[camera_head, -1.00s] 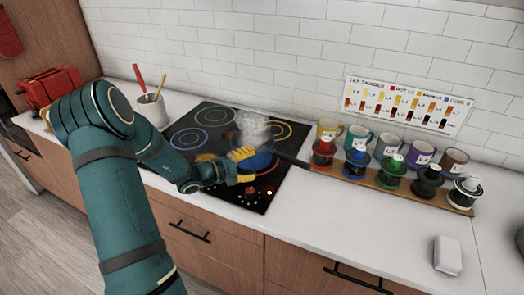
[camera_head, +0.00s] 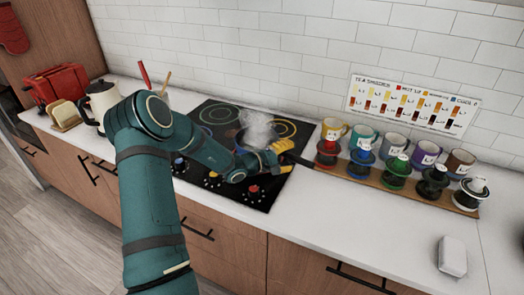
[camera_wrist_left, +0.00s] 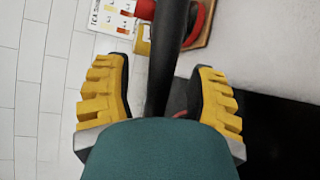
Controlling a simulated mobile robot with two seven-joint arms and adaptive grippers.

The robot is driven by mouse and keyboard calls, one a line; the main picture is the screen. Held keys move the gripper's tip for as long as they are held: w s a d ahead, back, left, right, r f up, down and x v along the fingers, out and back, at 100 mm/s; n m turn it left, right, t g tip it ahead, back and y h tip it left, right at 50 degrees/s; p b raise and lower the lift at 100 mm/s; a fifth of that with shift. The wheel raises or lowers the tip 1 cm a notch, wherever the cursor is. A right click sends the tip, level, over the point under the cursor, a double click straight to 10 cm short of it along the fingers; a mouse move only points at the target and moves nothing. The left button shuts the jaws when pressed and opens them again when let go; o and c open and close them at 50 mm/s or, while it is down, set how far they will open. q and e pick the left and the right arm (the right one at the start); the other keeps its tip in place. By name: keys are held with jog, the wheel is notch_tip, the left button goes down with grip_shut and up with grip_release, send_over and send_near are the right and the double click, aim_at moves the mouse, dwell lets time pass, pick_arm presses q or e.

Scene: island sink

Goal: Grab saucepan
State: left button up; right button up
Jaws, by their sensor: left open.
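The saucepan (camera_head: 262,140) stands on the black stovetop with steam rising from it. Its dark handle (camera_head: 298,160) points right, towards the mugs. Part of the pan is hidden behind my left arm. My left gripper (camera_head: 279,158) with yellow fingers is at the handle, right of the pan. In the left wrist view the dark handle (camera_wrist_left: 166,62) runs between the two open fingers of my left gripper (camera_wrist_left: 157,78), with gaps on both sides. My right gripper is not in view.
A wooden rack (camera_head: 380,184) with several coloured cups stands right of the stove, with mugs (camera_head: 394,147) behind it. A kettle (camera_head: 102,99), bread slices and a red toaster (camera_head: 66,86) are at the left. The front counter (camera_head: 330,215) is mostly clear, with a white block (camera_head: 452,256) at right.

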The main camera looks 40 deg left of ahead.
pick_arm(q)
grip_shut()
jog(key=shift+r, duration=0.1)
jog(key=shift+r, duration=0.2)
